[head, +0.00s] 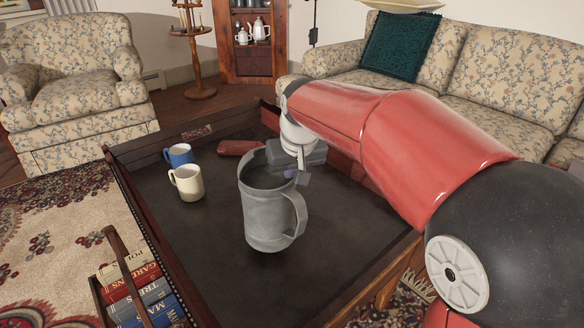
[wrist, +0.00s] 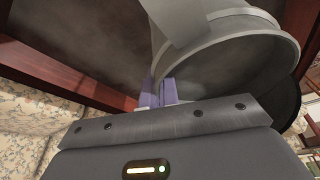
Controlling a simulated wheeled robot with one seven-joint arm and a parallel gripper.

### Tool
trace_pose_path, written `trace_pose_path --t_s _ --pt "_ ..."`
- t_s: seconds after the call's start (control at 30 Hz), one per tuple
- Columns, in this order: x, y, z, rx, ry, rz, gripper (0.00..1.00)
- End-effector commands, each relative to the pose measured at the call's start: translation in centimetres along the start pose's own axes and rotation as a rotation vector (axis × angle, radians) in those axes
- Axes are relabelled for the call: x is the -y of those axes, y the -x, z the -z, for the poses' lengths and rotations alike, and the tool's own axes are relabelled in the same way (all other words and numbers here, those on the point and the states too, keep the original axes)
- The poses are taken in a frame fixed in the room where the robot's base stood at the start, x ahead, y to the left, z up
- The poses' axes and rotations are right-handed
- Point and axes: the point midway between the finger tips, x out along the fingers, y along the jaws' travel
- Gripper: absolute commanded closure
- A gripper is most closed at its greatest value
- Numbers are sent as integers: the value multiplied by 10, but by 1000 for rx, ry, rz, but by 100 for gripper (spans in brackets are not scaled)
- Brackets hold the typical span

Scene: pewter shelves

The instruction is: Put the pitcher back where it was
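The grey metal pitcher (head: 268,215) is over the dark tray-like table top, its handle towards the right and its body slightly tilted. I cannot tell for sure whether its base touches the surface. My gripper (head: 290,176) is at the pitcher's far right rim. In the wrist view the pitcher (wrist: 235,60) fills the upper right, and the purple fingertips (wrist: 158,92) of my gripper appear closed on its rim wall, one on each side. Part of the far rim is hidden by my gripper in the head view.
A cream mug (head: 187,184) and a blue mug (head: 178,155) stand left of the pitcher on the table (head: 215,250). A red object (head: 238,147) lies behind it. Raised wooden edges surround the table. The front table area is clear.

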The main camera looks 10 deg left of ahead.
Motion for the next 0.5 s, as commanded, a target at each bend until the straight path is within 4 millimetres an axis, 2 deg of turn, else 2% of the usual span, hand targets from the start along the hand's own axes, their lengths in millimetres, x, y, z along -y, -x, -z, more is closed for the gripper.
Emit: trace_pose_path --t_s 0.2,0.5 --pt "0 -27 -9 -2 -1 1 100" --pt "0 -29 -9 -5 -1 1 100"
